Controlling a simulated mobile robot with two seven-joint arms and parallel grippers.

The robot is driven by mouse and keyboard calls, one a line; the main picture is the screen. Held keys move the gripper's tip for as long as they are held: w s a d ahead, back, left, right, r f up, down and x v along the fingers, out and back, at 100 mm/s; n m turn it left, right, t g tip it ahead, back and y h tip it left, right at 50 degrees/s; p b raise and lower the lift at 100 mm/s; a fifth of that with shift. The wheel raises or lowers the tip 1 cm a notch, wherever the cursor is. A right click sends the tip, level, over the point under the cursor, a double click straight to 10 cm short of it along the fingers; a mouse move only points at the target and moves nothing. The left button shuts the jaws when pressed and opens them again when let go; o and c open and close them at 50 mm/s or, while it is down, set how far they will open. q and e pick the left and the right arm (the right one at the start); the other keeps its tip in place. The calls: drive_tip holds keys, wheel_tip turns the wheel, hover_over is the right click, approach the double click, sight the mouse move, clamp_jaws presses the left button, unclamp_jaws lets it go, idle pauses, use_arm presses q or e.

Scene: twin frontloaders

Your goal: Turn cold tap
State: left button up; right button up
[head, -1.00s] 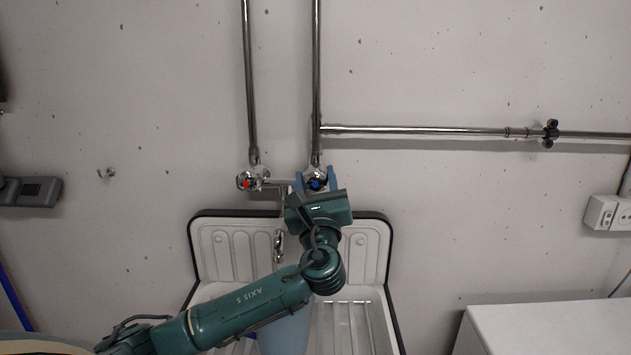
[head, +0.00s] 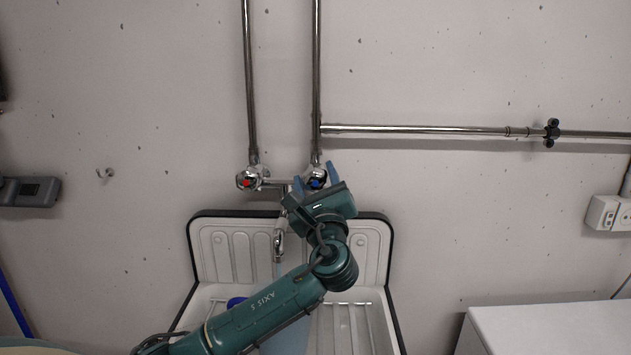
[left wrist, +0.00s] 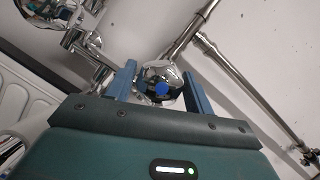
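The cold tap (head: 317,180), a round chrome and dark knob with a blue centre, is on the wall fitting below the right pipe. It also shows in the left wrist view (left wrist: 161,88). My left gripper (head: 316,175) is at this tap, with one blue finger on either side of the knob. The fingers stand apart and tilted; I cannot tell whether they touch the knob. The red-marked tap (head: 247,181) is to the left. The spout (head: 279,244) hangs between the taps, with a pale bluish streak below it. My right gripper is not in view.
The white sink (head: 215,250) with a black rim is below the taps, partly hidden by my left arm. A horizontal pipe (head: 420,131) runs right along the wall. A white surface (head: 550,325) stands at the lower right.

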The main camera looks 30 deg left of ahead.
use_arm(q)
drive_tip(key=o, duration=0.3)
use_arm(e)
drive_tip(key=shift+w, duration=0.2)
use_arm(q)
drive_tip(key=b+v, duration=0.3)
drive_tip(key=v, duration=1)
drive_tip(key=shift+s, duration=0.15)
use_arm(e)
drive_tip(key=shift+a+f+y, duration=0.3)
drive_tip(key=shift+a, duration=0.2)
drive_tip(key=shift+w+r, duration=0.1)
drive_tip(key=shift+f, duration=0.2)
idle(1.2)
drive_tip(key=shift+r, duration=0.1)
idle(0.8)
